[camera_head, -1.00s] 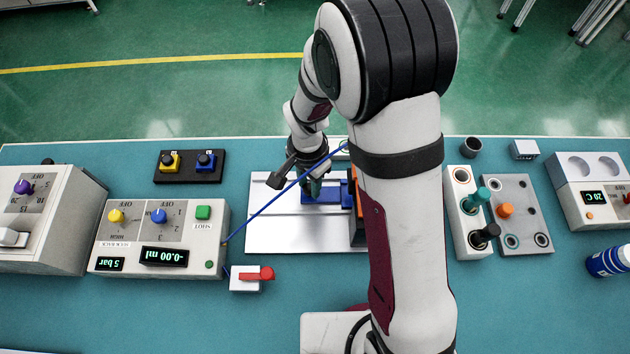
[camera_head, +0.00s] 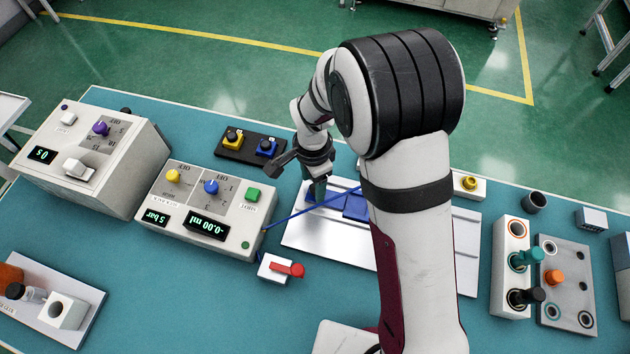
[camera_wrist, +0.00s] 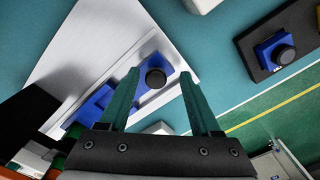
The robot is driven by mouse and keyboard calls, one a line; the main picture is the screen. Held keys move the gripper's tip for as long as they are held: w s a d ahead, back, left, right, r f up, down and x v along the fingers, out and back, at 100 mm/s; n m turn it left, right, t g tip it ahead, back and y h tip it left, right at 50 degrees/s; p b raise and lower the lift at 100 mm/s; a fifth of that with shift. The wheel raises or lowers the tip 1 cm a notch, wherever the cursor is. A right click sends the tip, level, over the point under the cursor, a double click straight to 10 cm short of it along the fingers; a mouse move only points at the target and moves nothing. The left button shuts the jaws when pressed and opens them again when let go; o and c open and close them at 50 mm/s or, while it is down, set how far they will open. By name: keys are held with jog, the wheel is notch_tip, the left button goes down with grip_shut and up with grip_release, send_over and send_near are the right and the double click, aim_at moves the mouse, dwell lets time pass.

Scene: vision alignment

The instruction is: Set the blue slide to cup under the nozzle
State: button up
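A blue slide with a round black knob (camera_wrist: 155,77) sits on the light metal plate (camera_wrist: 95,45) in the wrist view. My gripper (camera_wrist: 160,70) has two teal fingers that stand apart, with the knob showing between them and clear space on both sides. I cannot tell the height of the fingertips over it. In the head view my gripper (camera_head: 316,190) is over the left part of the plate, left of a blue block (camera_head: 357,206). My arm hides the middle of the plate. I can make out neither the nozzle nor the cup.
A dispenser controller (camera_head: 205,208) stands left of the plate, with a thin blue tube (camera_head: 310,208) running from it. A red-handled valve (camera_head: 287,269) is in front. A black button box (camera_head: 250,145) is behind. A holder with bottles (camera_head: 512,262) stands at the right.

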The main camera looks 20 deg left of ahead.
notch_tip(320, 180, up, 16)
dwell(0.5)
jog(key=shift+f, duration=0.1)
jog(key=s+d+r+n+y, duration=0.1)
jog(key=s+d+r+n, duration=0.1)
jog(key=s+d, duration=1.5)
jog(key=shift+s+d+n+y, duration=0.4)
jog(key=shift+s+n, duration=0.3)
jog(key=shift+s, duration=0.45)
dwell(1.0)
